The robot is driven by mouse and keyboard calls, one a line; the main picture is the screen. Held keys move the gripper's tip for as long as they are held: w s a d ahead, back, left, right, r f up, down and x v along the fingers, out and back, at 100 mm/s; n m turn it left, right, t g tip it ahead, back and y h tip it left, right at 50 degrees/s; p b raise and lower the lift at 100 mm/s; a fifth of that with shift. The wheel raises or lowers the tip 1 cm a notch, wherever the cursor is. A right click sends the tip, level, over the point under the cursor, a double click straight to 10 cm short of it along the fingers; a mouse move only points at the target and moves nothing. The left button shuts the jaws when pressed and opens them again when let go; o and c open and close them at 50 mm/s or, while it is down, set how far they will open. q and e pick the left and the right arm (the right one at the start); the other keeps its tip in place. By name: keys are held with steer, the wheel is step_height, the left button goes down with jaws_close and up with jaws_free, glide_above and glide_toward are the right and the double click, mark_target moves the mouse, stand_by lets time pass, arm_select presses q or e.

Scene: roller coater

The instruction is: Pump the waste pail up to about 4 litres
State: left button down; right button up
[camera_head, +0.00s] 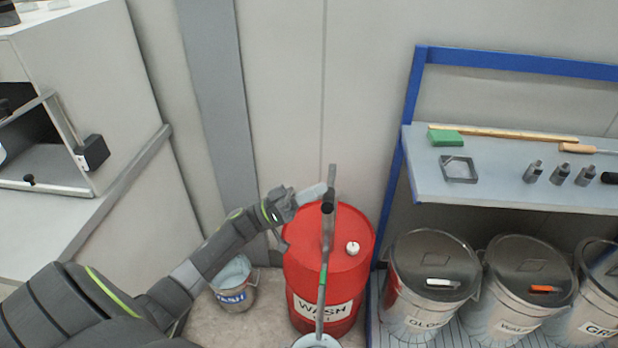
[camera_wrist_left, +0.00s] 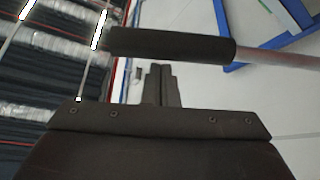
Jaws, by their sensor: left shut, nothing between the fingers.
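A red drum (camera_head: 305,252) labelled WASH stands on the floor at the middle of the head view. A grey hand pump (camera_head: 327,240) rises from its top, and a thin tube with a green band (camera_head: 323,278) runs down toward a pail (camera_head: 316,342), mostly cut off at the bottom edge. Its level cannot be read. My left gripper (camera_head: 312,193) is shut and empty beside the pump's upper end. In the left wrist view the shut fingers (camera_wrist_left: 162,85) point at the handle's black grip (camera_wrist_left: 170,45), not around it; contact is unclear. My right gripper is not in view.
A small pail with a blue label (camera_head: 233,285) stands left of the drum. Lidded bins (camera_head: 433,268) stand at the right under a blue-framed shelf (camera_head: 510,190) with small tools. A white cap (camera_head: 352,248) sits on the drum top. A grey machine (camera_head: 85,90) is at the left.

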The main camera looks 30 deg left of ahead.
arm_select(q)
steer(key=shift+d+f, duration=0.1)
steer(key=shift+f, duration=0.1)
steer(key=shift+f, duration=0.1)
